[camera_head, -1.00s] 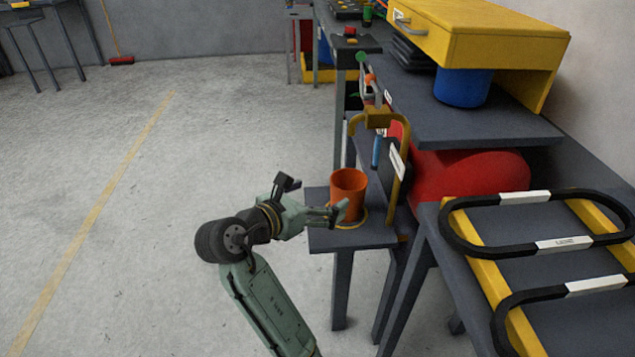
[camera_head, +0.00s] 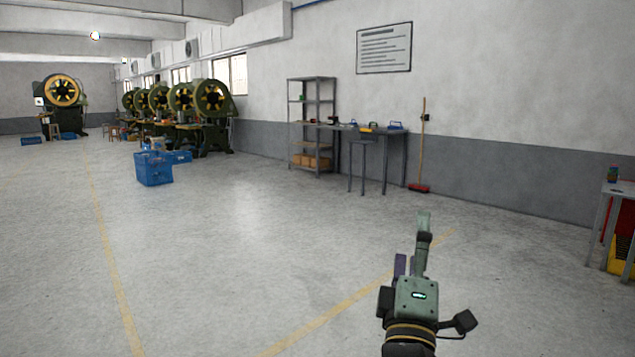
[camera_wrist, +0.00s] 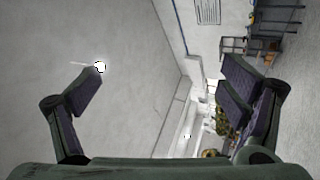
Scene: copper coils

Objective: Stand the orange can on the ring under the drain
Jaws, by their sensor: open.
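My gripper (camera_head: 411,245) is at the lower right of the head view, raised over open floor. It also shows in the wrist view (camera_wrist: 165,85), where its two dark-padded fingers stand wide apart with nothing between them. The orange can, the ring and the drain are in neither view now, so how the can stands at this moment is hidden from me.
A grey table (camera_head: 616,188) with red and yellow things under it is at the right edge. A blue crate (camera_head: 154,168) stands on the floor at left. A shelf (camera_head: 312,125) and workbench (camera_head: 372,132) line the far wall. The middle floor is clear.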

